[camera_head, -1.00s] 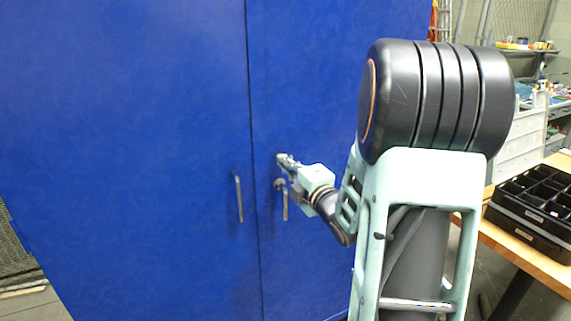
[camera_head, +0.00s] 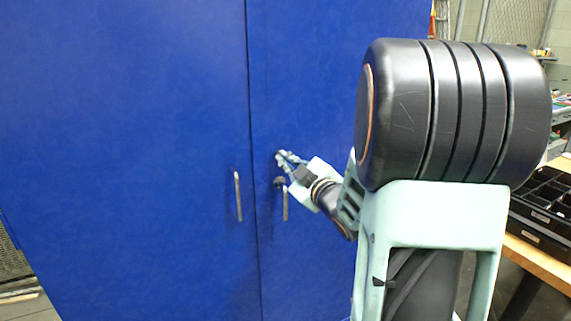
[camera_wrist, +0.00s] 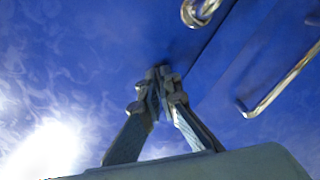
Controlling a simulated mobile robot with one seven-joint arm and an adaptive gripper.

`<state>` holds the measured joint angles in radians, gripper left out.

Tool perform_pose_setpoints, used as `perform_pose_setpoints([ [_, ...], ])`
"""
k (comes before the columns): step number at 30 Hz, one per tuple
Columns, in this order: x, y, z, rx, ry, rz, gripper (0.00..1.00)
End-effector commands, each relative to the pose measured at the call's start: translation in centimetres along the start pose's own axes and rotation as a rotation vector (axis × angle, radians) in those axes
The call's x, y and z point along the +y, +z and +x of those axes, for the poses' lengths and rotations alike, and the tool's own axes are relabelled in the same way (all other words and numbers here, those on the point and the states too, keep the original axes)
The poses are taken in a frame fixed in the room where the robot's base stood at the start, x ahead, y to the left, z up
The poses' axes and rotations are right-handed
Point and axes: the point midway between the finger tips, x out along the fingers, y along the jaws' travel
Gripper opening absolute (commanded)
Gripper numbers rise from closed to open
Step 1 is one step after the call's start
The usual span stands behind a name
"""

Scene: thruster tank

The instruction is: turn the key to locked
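The blue cabinet (camera_head: 180,120) has two doors with a seam between them. On the right door a round metal fitting (camera_head: 280,182) sits at the top of a hanging bar handle (camera_head: 285,205); in the wrist view a shiny round fitting (camera_wrist: 200,12) shows at the top edge. My gripper (camera_head: 281,154) is at the right door, just above that fitting. In the wrist view its fingertips (camera_wrist: 159,74) are drawn together close to the blue surface. I cannot make out the key; whether it is hidden between the fingertips cannot be told.
The left door's bar handle (camera_head: 238,197) stands out just left of the seam; a bar handle (camera_wrist: 283,82) also shows right of the fingers in the wrist view. A wooden table (camera_head: 540,262) with black compartment trays (camera_head: 540,222) is at the right.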

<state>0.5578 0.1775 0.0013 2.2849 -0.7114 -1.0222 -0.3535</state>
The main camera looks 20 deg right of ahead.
Motion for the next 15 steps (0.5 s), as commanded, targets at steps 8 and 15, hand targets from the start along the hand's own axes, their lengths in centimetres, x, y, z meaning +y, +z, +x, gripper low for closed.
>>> perform_pose_setpoints([
  [8, 0.00, 0.02, -0.01, 0.000, 0.000, 0.263, 0.00],
  [15, 0.03, 0.01, -0.01, -0.001, 0.000, 0.479, 0.00],
])
